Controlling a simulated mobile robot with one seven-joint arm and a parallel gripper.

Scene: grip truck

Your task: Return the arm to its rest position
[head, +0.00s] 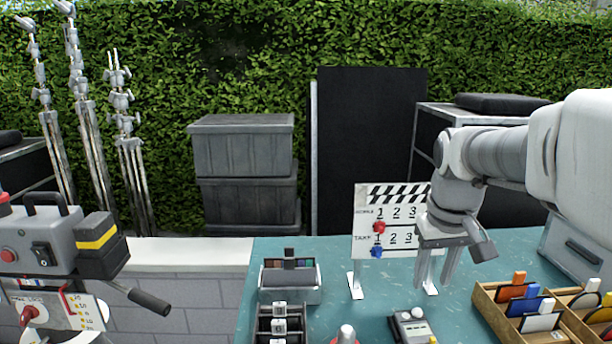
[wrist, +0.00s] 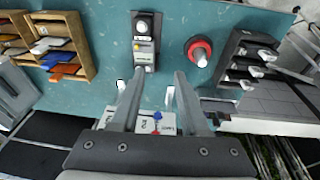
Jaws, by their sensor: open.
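My arm (head: 500,155) reaches in from the right in the head view. My gripper (head: 435,282) points down over the teal table, in front of the right part of the white clapper-style board (head: 391,247). Its fingers are apart with nothing between them. In the wrist view my gripper (wrist: 152,82) is also open and empty. The board shows there (wrist: 160,124) behind and between the fingers, partly hidden. A red knob (head: 379,227) and a blue knob (head: 376,252) sit on the board beside the numbers.
Below my gripper lies a grey meter (head: 412,327). A wooden tray (head: 484,302) with coloured tabs stands at right, a grey case (head: 575,252) behind it. A slotted holder (head: 290,296) and a black rack (head: 262,327) stand at left. Bare teal table (head: 340,312) lies between.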

